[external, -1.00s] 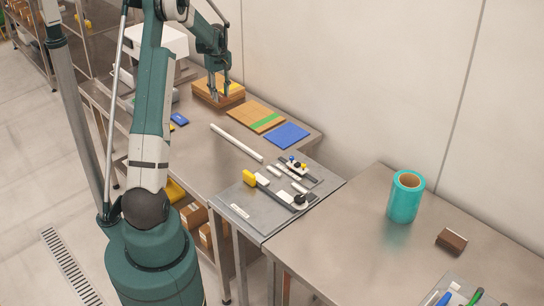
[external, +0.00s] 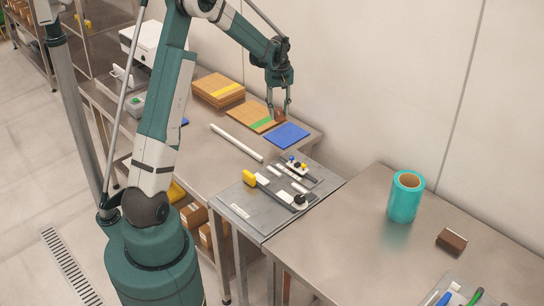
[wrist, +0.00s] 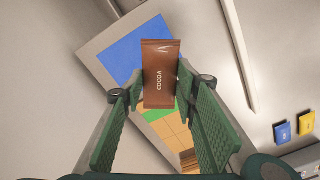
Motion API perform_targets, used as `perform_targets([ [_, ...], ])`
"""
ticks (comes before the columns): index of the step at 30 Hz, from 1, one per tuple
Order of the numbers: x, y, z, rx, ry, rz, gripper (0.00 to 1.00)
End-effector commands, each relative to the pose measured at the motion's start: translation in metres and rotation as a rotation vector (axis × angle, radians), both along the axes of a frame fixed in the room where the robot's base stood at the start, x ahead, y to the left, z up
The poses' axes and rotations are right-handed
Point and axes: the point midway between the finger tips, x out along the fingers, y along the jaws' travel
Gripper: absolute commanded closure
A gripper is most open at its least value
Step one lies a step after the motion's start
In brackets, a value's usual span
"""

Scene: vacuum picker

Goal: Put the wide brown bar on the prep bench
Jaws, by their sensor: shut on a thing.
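A brown packet labelled COCOA (wrist: 160,75) is between my gripper's fingers in the wrist view, its long side pointing away from the palm. My gripper (external: 279,113) is shut on this brown bar (external: 281,115) and holds it above the left steel bench, over the wooden board with a green strip (external: 243,113) and near the blue mat (external: 287,136). The fingers (wrist: 158,92) also show in the wrist view, one on each side of the packet. The right steel bench (external: 335,230) adjoins the left one. The pictures do not label either bench.
A teal roll (external: 403,203) and a brown block (external: 451,240) stand on the right bench, with clear steel between.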

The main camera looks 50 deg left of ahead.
Motion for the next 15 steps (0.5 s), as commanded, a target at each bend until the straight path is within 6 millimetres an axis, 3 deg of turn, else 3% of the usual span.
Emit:
perform_targets([
  [1, 0.001, -0.018, 0.001, 0.000, 0.000, -0.022, 0.82],
  [15, -0.006, -0.155, 0.004, 0.000, 0.000, -0.196, 0.82],
])
